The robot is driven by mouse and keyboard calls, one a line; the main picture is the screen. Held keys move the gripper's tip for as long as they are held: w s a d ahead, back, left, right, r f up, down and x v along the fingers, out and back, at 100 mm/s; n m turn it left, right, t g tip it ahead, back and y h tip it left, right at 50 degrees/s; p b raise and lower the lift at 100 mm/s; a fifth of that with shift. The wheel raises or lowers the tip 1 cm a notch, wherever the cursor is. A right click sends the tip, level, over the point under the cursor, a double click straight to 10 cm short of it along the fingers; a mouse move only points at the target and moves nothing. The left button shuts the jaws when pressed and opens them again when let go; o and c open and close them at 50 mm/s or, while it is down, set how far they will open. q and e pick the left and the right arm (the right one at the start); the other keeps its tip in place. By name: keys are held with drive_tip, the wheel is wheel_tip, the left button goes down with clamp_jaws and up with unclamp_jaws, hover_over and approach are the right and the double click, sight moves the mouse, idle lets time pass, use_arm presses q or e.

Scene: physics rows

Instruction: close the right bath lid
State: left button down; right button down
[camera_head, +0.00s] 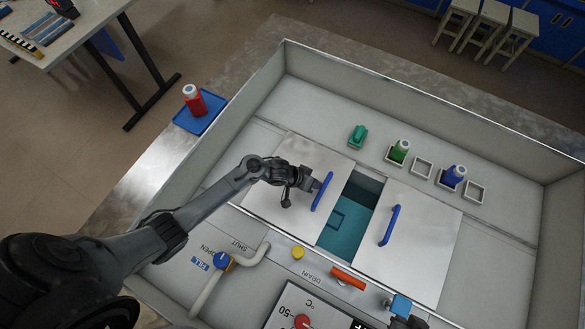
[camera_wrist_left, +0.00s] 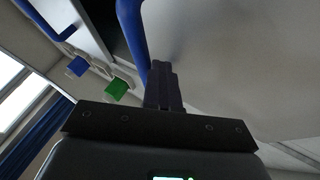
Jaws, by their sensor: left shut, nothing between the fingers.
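The right bath lid (camera_head: 430,232) is a flat metal plate with a blue bar handle (camera_head: 390,225) near its left edge. The left lid (camera_head: 262,203) has a similar blue handle (camera_head: 322,192). Between the lids is an open gap showing the teal bath (camera_head: 338,238). My left gripper (camera_head: 287,199) is shut and empty, over the left lid just left of its handle. In the left wrist view the shut fingers (camera_wrist_left: 163,88) are close beside a blue handle (camera_wrist_left: 131,30); contact cannot be told. A dark part at the head view's bottom edge may be my right gripper, mostly cut off.
High pale walls surround the bath deck. In front are pipes, a blue valve (camera_head: 222,261) and a red drain handle (camera_head: 348,278).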

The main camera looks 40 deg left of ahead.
use_arm(q)
drive_tip(key=w+d, duration=0.1)
drive_tip(key=d, duration=1.2)
drive_tip(key=shift+w, duration=0.2)
drive_tip(key=shift+d, duration=0.15)
